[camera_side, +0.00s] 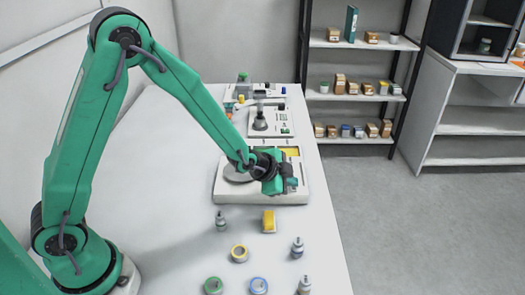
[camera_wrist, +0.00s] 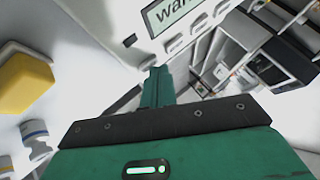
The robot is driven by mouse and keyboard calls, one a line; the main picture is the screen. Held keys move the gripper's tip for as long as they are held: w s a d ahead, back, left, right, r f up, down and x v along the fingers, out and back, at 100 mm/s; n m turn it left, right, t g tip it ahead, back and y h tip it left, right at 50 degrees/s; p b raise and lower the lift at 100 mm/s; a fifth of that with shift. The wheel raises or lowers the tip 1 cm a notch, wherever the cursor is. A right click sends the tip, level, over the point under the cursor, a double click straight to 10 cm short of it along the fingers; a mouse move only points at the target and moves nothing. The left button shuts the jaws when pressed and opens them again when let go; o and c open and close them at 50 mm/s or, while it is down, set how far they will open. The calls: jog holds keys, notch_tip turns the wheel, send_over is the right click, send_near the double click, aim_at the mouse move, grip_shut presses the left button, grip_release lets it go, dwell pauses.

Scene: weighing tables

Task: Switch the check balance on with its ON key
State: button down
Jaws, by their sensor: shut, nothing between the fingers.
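The nearest balance (camera_side: 228,194) is a white unit on the table with a round grey pan (camera_side: 238,174) on its left; I take it as the check balance, though no label naming it is readable. In the wrist view its lit display (camera_wrist: 180,16) shows letters like "war", cut off by the frame edge. A row of keys (camera_wrist: 176,44) runs below the display; their labels are unreadable. My gripper (camera_side: 290,186) is shut and empty, at the right part of this balance. In the wrist view its fingertips (camera_wrist: 156,72) are close to the key row; contact cannot be told.
Another balance (camera_side: 283,117) stands behind. Shelves (camera_side: 357,98) stand beyond the table.

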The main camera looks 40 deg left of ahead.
jog(key=shift+r, duration=0.65)
jog(key=shift+r, duration=0.15)
jog(key=shift+r, duration=2.4)
jog(key=s+a+r+n+g+y, duration=0.1)
jog(key=s+a+r+n, duration=0.45)
jog(key=s+r, duration=0.5)
jog(key=s+a+r+n+g, duration=0.1)
jog(key=s+a+n, duration=0.1)
jog(key=s, duration=0.6)
jog(key=s+a+r+n+g+y, duration=0.1)
jog(key=s+a+r+n, duration=0.1)
jog(key=s, duration=0.7)
jog(key=shift+s+a+r+n, duration=0.15)
jog(key=shift+s+a+n, duration=0.2)
jog(key=shift+n, duration=0.4)
